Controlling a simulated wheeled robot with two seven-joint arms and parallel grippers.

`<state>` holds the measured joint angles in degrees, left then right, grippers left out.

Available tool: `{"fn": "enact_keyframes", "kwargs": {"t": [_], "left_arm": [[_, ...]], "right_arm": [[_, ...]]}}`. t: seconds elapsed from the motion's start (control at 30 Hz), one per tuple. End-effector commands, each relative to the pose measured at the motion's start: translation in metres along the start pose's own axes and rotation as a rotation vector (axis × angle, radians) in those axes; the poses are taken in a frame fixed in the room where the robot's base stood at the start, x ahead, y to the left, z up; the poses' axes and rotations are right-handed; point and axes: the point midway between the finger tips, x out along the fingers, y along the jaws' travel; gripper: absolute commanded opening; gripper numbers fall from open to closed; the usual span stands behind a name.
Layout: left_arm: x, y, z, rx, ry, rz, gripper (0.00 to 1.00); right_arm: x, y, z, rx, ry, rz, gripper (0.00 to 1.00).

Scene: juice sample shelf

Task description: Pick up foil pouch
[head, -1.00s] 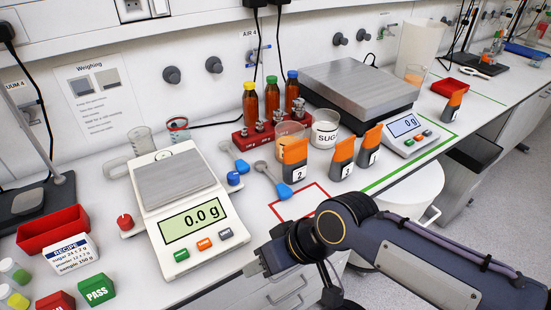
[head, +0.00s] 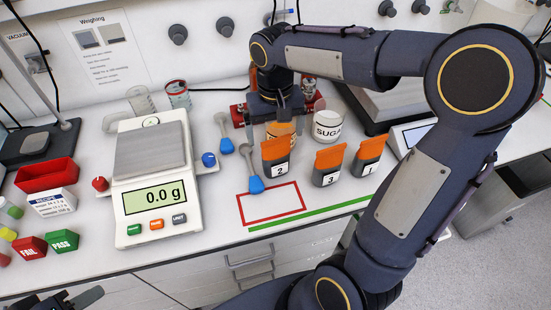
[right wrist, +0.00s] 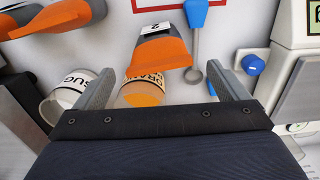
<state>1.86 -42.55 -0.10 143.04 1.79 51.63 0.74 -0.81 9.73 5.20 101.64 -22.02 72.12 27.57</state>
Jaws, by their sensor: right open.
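Three upright dark grey pouches with orange tops and numbered white labels stand in a row: pouch 2 (head: 276,166), pouch 3 (head: 327,166) and pouch 1 (head: 368,159). My right gripper (head: 266,124) is open and points down behind pouch 2, over an orange jar (head: 279,134). In the right wrist view my open right gripper (right wrist: 162,86) has the orange jar (right wrist: 142,92) between its fingers in the picture, with pouch 2 (right wrist: 160,50) just beyond; contact cannot be told. A dark part of what seems my left gripper (head: 86,299) shows at the bottom left.
A sugar jar (head: 327,127) stands right of the orange jar. Spoons with blue ends (head: 256,185) lie left of pouch 2. A scale reading 0.0 g (head: 155,197) stands to the left. The red-outlined square (head: 270,216) in front is bare.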

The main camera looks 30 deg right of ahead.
Motion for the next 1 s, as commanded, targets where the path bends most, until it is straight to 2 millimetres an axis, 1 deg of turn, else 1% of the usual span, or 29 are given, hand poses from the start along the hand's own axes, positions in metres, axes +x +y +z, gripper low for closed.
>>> {"fn": "enact_keyframes", "kwargs": {"t": [0.27, 0.5, 0.63, 0.83, 0.87, 1.0], "left_arm": [[-0.002, 0.001, -0.001, 0.0, 0.0, 0.0, 0.39], [-0.007, 0.003, -0.004, 0.0, 0.0, 0.0, 0.39], [-0.007, 0.003, -0.004, 0.0, 0.0, 0.0, 0.39], [-0.007, 0.003, -0.004, 0.0, 0.0, 0.0, 0.39], [-0.007, 0.003, -0.004, 0.0, 0.0, 0.0, 0.39], [-0.007, 0.003, -0.004, 0.0, 0.0, 0.0, 0.39]], "right_arm": [[0.03, 0.001, 0.001, 0.0, -0.005, 0.001, 0.93], [0.066, 0.0, 0.001, 0.0, -0.005, 0.001, 0.93], [0.075, 0.0, 0.001, -0.001, -0.002, -0.001, 0.93], [0.076, 0.0, 0.001, 0.0, -0.001, -0.001, 0.93], [0.076, 0.0, 0.001, 0.0, -0.001, -0.001, 0.92], [0.076, 0.0, 0.001, 0.0, -0.001, -0.001, 0.74]]}}
